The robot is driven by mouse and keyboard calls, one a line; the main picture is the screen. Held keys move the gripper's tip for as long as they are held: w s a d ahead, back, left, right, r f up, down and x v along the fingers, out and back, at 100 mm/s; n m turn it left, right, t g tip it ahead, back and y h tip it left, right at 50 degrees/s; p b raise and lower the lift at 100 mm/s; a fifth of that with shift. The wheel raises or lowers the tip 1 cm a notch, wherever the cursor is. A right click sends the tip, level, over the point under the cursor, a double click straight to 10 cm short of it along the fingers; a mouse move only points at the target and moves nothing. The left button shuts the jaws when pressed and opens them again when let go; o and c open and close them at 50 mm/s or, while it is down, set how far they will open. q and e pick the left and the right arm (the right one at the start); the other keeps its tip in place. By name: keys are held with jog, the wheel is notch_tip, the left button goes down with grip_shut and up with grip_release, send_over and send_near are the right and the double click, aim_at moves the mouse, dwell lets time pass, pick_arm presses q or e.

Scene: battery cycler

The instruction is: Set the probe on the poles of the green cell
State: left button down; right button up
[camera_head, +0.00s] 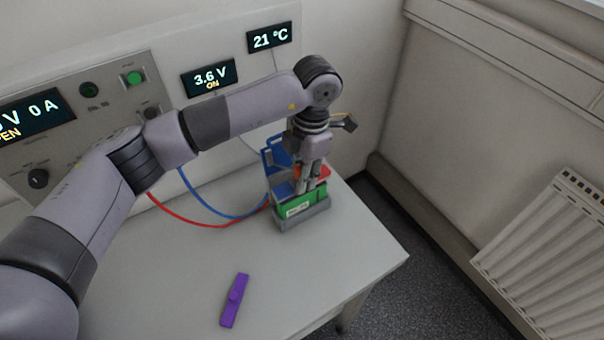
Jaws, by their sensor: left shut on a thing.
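The green cell (294,211) sits upright in a grey holder (306,223) near the back right of the table. My left gripper (307,185) points down right above the cell. It is shut on what seems to be the probe, of which only a small orange part (297,173) shows between the fingers. The fingers hide most of it, and I cannot see its tips on the poles. A blue frame (273,158) stands behind and left of the gripper, and a red piece (323,172) shows at its right. My right gripper is out of view.
A red wire (190,220) and a blue wire (203,206) run from the panel (150,75) to the holder. A purple bar (235,299) lies on the table (180,290) at the front. The table's right edge is close to the holder. A radiator (550,260) stands far right.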

pick_arm(q)
jog(key=shift+r+p, duration=1.35)
jog(key=shift+r, duration=2.15)
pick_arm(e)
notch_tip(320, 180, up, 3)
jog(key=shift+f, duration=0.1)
pick_arm(q)
jog(key=shift+a, duration=0.1)
